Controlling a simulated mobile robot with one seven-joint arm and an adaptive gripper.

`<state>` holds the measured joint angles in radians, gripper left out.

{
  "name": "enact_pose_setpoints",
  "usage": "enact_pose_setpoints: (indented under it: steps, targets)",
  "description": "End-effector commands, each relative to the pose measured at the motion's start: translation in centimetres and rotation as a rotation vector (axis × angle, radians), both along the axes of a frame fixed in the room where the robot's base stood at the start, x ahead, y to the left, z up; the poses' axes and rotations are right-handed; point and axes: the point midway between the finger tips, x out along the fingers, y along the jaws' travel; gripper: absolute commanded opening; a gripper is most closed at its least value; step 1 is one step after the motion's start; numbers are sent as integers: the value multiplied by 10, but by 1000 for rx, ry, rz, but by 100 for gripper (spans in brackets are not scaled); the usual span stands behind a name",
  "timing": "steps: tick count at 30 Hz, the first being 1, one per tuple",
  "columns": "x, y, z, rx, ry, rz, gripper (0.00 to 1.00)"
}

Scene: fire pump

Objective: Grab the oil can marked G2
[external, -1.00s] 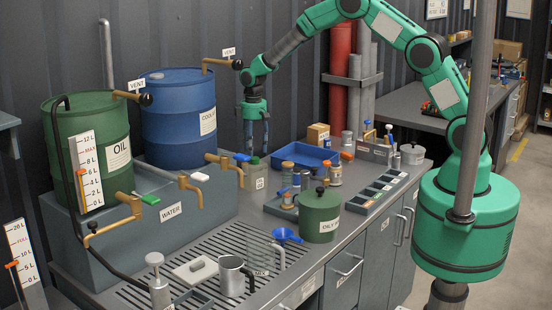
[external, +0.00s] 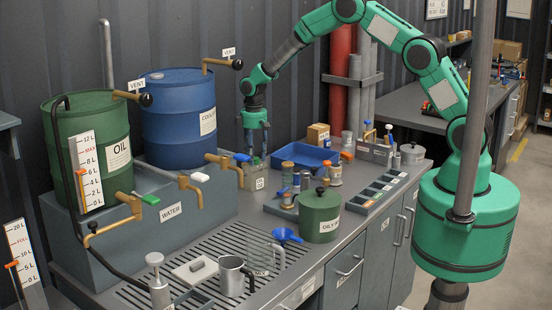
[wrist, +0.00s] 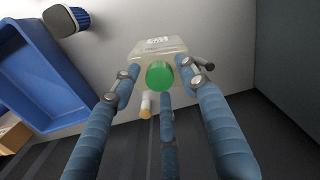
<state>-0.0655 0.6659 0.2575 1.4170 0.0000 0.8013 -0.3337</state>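A translucent, pale can with a round green cap stands on the bench beside the blue drum's plinth; its body shows in the external view (external: 257,181) and its cap in the wrist view (wrist: 160,75). A small dark mark is on its face, too small to read. My gripper (external: 253,155) points down from above, its blue fingers reaching the can's top. In the wrist view my gripper (wrist: 165,75) is open, with fingers on both sides of the can and another behind the cap. I cannot tell whether any finger touches it.
A blue tray (external: 288,150) lies right of the can and also shows in the wrist view (wrist: 75,75). A brass tap (external: 226,162) is close on the left. A blue-capped item (wrist: 65,19) is near the tray. The slatted drain (external: 215,262) is in front.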

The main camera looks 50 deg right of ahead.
Motion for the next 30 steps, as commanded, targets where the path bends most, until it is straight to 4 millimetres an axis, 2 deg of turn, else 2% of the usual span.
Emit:
enact_pose_setpoints:
  steps: [1, 5, 6, 20, 26, 30]
  targets:
    - [0, 0, 0, 0, 0, 0, 28]
    - [0, 0, 0, 0, 0, 0, 2]
    - [0, 0, 0, 0, 0, 0, 0]
    - [1, 0, 6, 0, -1, 0, 0]
    - [1, 0, 26, 0, -3, 0, 0]
    - [1, 0, 47, 0, -2, 0, 0]
